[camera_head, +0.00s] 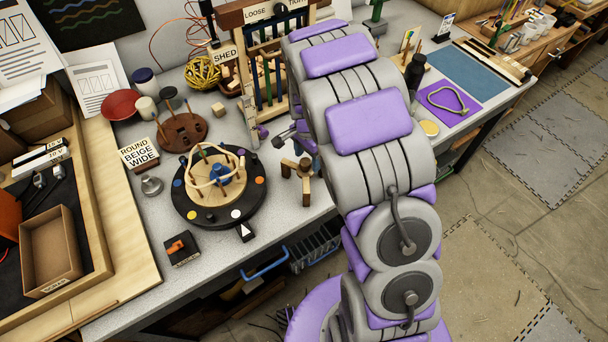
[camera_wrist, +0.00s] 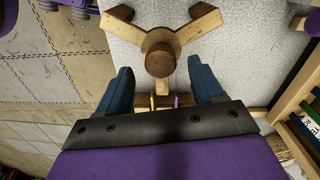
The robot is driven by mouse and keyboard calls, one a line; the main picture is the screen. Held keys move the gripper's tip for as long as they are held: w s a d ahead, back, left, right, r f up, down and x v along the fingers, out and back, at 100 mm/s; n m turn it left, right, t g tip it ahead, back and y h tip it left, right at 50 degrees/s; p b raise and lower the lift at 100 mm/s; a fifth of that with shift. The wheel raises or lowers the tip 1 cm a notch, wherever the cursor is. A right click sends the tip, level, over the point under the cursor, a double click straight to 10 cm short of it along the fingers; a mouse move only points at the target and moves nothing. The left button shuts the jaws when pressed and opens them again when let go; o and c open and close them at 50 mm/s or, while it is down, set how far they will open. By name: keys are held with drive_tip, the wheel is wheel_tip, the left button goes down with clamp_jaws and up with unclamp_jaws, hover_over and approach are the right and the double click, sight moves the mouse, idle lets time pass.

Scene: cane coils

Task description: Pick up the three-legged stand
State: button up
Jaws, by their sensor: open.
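The three-legged stand (camera_head: 301,171) is a small wooden piece with a round post in the middle. It stands upright on the grey bench to the right of the black turntable. In the wrist view the stand (camera_wrist: 160,50) is seen from above, with three legs spread from the post. My gripper (camera_wrist: 163,82) is open, with a blue finger on each side below the post in the picture. One leg points down between the fingers. Neither finger clearly touches the stand. In the head view my arm hides most of the gripper.
The round black turntable (camera_head: 180,205) with pegs and a cane loop stands left of the stand. A wooden rack (camera_head: 270,75) stands behind. The bench front edge is close to the stand, with a blue-handled basket (camera_head: 315,248) below.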

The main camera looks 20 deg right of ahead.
sight(305, 161)
drive_tip(key=f, duration=0.3)
drive_tip(key=shift+d, duration=0.35)
drive_tip(key=shift+a+f, duration=0.1)
drive_tip(key=shift+f, duration=0.1)
drive_tip(key=shift+a+r, duration=0.1)
drive_tip(key=shift+a, duration=1)
drive_tip(key=shift+c, duration=1.3)
drive_tip(key=shift+d, duration=0.95)
drive_tip(key=c, duration=0.9)
drive_tip(key=shift+a, duration=0.55)
clamp_jaws()
